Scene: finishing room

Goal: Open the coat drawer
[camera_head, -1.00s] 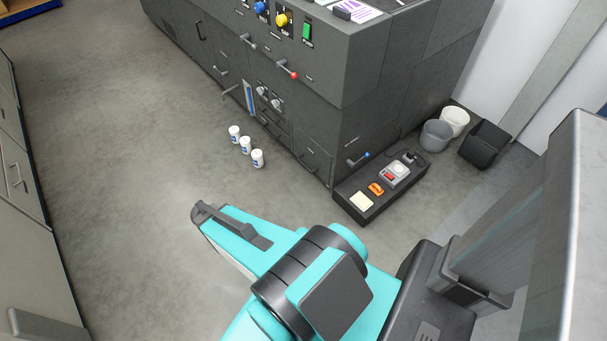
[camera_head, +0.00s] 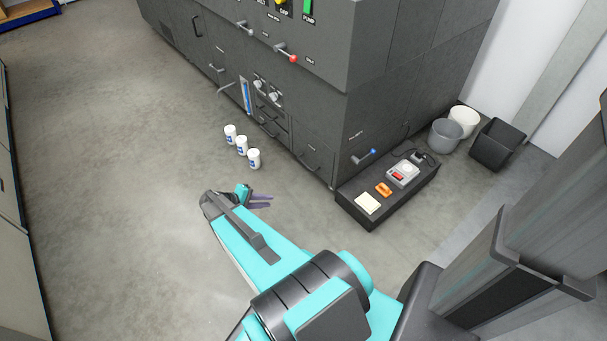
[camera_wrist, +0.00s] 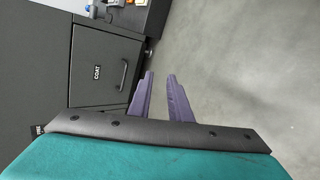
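The coat drawer (camera_wrist: 100,70) is a dark grey front marked COAT in the wrist view, turned sideways. Its dark bar handle (camera_wrist: 123,75) is beside the label. The drawer looks shut. In the head view the matching low panel appears to be at the cabinet's near corner, with a bar handle (camera_head: 311,168). My gripper (camera_wrist: 160,76) has two purple fingers apart with nothing between them. In the wrist view they are right of the handle, over floor, not touching it. In the head view my gripper (camera_head: 270,201) is low, in front of the cabinet.
Several white canisters (camera_head: 242,146) stand on the floor before the cabinet. A low black platform (camera_head: 375,215) with small items sits at its right side. Bins (camera_head: 446,135) stand farther right. Open floor lies to the left.

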